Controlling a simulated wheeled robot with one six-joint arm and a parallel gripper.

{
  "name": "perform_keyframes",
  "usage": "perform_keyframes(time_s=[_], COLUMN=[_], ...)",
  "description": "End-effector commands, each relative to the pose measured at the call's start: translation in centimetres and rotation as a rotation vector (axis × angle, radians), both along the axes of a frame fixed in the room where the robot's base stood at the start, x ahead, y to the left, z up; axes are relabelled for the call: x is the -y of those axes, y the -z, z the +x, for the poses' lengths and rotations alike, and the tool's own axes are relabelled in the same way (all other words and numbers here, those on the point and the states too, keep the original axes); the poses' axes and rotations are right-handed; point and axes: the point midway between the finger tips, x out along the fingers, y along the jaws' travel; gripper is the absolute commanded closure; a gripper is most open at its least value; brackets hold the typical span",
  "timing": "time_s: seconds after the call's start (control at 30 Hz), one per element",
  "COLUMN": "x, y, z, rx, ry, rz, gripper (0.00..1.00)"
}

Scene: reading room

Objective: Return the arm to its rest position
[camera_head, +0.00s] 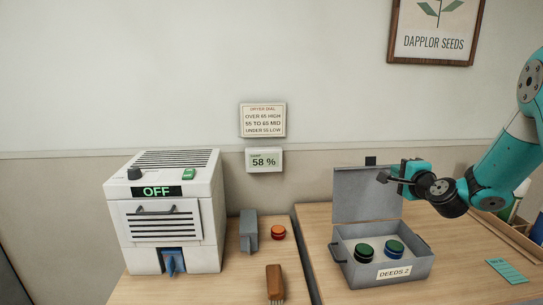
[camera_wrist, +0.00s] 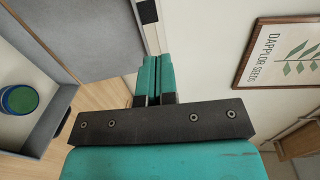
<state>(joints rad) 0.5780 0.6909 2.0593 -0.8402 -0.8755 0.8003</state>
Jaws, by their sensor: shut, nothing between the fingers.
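My gripper (camera_head: 384,177) is at the end of my teal arm, which reaches in from the right edge. It is raised in front of the upper edge of a grey box's open lid (camera_head: 360,200); I cannot tell whether it touches the lid. In the wrist view my gripper (camera_wrist: 155,75) shows its two teal fingers pressed together with nothing between them.
A white machine (camera_head: 210,225) reading OFF stands on the left table. A grey block (camera_head: 248,231), a red-orange round object (camera_head: 278,232) and a brown brush-like object (camera_head: 274,281) are beside it. A framed poster (camera_head: 433,30) hangs above. A teal card (camera_head: 507,270) lies right of the box.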

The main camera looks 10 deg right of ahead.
Motion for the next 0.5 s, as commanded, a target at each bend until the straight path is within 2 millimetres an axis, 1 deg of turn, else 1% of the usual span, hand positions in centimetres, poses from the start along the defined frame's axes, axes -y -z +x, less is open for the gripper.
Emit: perform_keyframes(time_s=[0.07, 0.13, 0.17, 0.2, 0.27, 0.3, 0.37, 0.4, 0.47, 0.5], x=[-1.9, -5.0, -6.8, -9.5, -14.0, -17.1, -21.3, -23.8, -27.2, -29.1], y=[-0.7, -1.4, -1.8, -2.3, -3.1, -3.5, -4.0, -4.2, -4.5, -4.6], z=[0.1, 0.1, -0.1, -0.6, -1.9, -3.1, -5.7, -7.7, -11.1, -13.8], rx=[-0.020, -0.058, -0.081, -0.115, -0.170, -0.206, -0.257, -0.290, -0.333, -0.359], ry=[-0.050, -0.139, -0.191, -0.270, -0.406, -0.505, -0.655, -0.754, -0.907, -1.011], rz=[-0.030, -0.083, -0.116, -0.168, -0.261, -0.330, -0.437, -0.512, -0.628, -0.705], gripper=[1.00, 1.00, 1.00, 1.00, 1.00, 1.00, 1.00, 1.00, 1.00, 1.00])
